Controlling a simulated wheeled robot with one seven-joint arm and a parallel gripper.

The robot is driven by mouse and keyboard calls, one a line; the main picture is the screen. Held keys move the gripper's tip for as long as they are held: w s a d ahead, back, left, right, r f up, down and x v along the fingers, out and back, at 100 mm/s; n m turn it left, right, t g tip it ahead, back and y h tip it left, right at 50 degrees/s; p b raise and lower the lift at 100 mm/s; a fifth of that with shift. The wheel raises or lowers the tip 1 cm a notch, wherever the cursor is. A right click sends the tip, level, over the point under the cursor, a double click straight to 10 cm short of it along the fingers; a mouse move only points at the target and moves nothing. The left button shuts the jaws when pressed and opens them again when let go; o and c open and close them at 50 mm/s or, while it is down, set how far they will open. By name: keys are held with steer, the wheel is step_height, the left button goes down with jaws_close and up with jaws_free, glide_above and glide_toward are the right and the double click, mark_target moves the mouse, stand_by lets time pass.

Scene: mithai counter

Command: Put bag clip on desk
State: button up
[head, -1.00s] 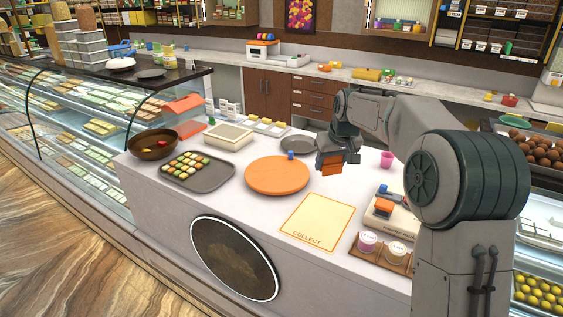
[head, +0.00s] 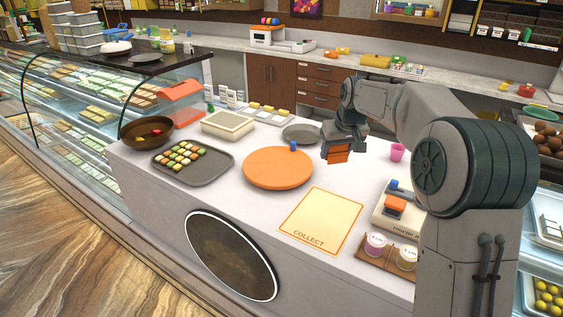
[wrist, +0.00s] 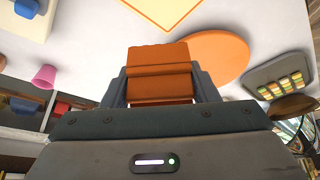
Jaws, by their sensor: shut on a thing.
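My gripper (head: 338,150) is shut on an orange-brown block-shaped object (head: 338,157), which looks like the bag clip. In the wrist view the object (wrist: 160,75) sits between the two grey fingers, its folded or ribbed face showing. The gripper holds it above the pale counter top (head: 255,212), to the right of the orange round board (head: 277,168). I cannot tell its exact height. A mat marked COLLECT (head: 320,218) lies flat on the counter, nearer than the gripper.
A pink cup (head: 397,152), a scale (head: 390,222) and tubs (head: 376,244) are right.

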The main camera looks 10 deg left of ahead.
step_height(320, 180, down, 7)
steer(key=b, duration=0.6)
steer(key=p, duration=0.1)
glide_above(323, 230)
steer(key=s, duration=0.1)
steer(key=f, duration=0.6)
steer(key=shift+s+d+f, duration=0.1)
steer(key=shift+d+f, duration=0.1)
steer(key=shift+d, duration=0.05)
steer(key=shift+s+f, duration=0.15)
steer(key=shift+f, duration=0.05)
steer(key=shift+f+p, duration=0.4)
steer(key=shift+f, duration=1.45)
steer(key=shift+f, duration=0.25)
steer(key=o, duration=1)
steer(key=shift+r, duration=0.1)
steer(key=shift+r, duration=0.1)
